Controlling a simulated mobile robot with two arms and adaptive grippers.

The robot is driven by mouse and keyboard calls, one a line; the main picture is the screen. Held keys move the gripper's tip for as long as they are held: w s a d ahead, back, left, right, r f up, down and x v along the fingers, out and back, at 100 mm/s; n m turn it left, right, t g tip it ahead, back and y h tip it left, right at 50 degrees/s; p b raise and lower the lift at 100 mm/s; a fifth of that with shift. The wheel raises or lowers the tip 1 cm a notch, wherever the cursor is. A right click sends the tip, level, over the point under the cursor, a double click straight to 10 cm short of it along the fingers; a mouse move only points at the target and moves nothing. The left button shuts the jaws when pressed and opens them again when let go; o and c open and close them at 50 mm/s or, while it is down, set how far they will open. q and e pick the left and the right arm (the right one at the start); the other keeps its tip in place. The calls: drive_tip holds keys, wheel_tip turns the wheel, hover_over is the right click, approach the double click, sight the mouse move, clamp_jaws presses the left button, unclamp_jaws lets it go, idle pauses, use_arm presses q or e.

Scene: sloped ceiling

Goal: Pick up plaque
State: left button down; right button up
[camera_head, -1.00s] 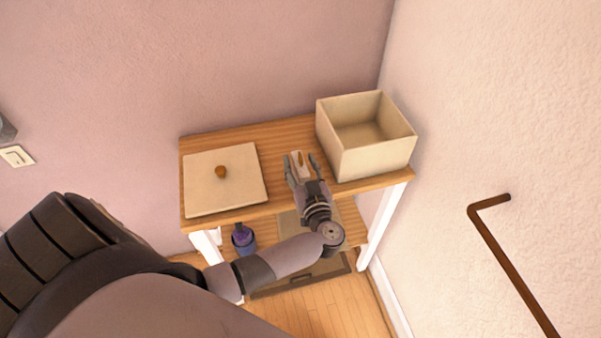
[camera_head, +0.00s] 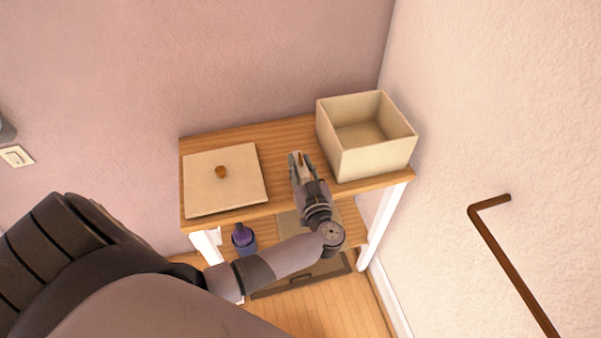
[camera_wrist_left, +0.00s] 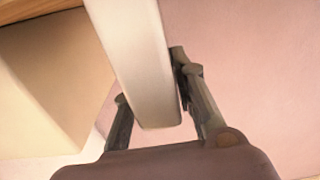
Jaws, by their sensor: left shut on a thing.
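The plaque (camera_head: 299,158) is a small pale piece with a brown detail, seen between my left fingers above the wooden shelf top, between a flat lidded piece and an open box. In the left wrist view the plaque (camera_wrist_left: 137,60) is a thick cream slab running from the top edge down between the two fingers. My left gripper (camera_head: 301,166) is shut on it, one finger on each side; it also shows in the left wrist view (camera_wrist_left: 155,90). Much of the plaque is hidden by the gripper in the head view. My right gripper is out of view.
The wooden shelf (camera_head: 275,138) stands against the pink wall. A cream lid with a knob (camera_head: 222,193) lies at left, and an open cream box (camera_head: 370,161) stands close at right. A purple item in a blue pot (camera_head: 243,240) is below. A brown rail (camera_head: 510,270) is on the right wall.

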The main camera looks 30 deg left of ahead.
use_arm(q)
drive_tip(key=shift+r, duration=0.1)
wheel_tip(320, 180, up, 20)
drive_tip(key=p, duration=0.2)
idle(1.2)
